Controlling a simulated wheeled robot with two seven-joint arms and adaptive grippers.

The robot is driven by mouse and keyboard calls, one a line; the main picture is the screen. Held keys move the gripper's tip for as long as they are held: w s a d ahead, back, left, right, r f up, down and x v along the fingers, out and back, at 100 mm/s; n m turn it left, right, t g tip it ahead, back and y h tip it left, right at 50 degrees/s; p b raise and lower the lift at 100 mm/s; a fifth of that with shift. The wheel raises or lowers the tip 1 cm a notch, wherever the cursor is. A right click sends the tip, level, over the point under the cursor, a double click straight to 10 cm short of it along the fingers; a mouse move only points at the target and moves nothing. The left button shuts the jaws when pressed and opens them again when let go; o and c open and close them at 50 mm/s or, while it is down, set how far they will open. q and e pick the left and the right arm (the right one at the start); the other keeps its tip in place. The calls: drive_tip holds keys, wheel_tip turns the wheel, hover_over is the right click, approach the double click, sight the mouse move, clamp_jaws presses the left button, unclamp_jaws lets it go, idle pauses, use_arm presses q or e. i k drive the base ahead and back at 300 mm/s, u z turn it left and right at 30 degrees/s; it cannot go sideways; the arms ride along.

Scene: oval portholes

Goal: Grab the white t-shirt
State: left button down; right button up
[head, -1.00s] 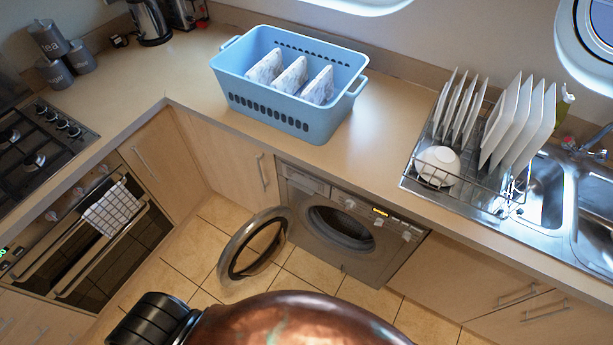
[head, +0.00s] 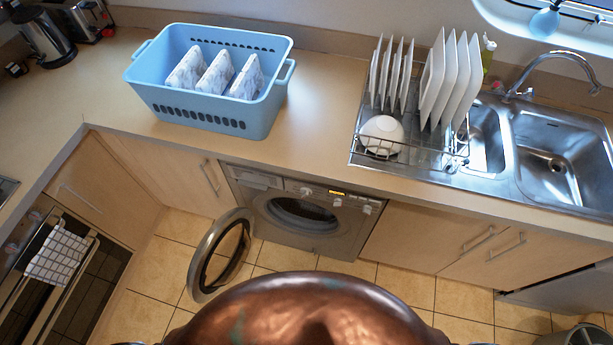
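Several folded white cloths with a faint grey pattern stand in a row in a blue laundry basket (head: 215,108) on the counter; they may be t-shirts, but I cannot tell which one is meant. The left one (head: 186,70), the middle one (head: 216,73) and the right one (head: 246,78) lean upright side by side. Neither of my grippers is in view. My copper-coloured body fills the bottom middle.
The washing machine (head: 300,215) below the counter has its round door (head: 221,254) swung open. A dish rack (head: 400,150) with plates and a bowl (head: 382,134) stands right, beside the sink (head: 555,165). The counter (head: 320,100) between basket and rack is clear. A checked towel (head: 58,254) hangs left.

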sight(248, 84)
drive_tip(key=u, duration=0.1)
drive_tip(key=i, duration=0.55)
drive_tip(key=u, duration=1)
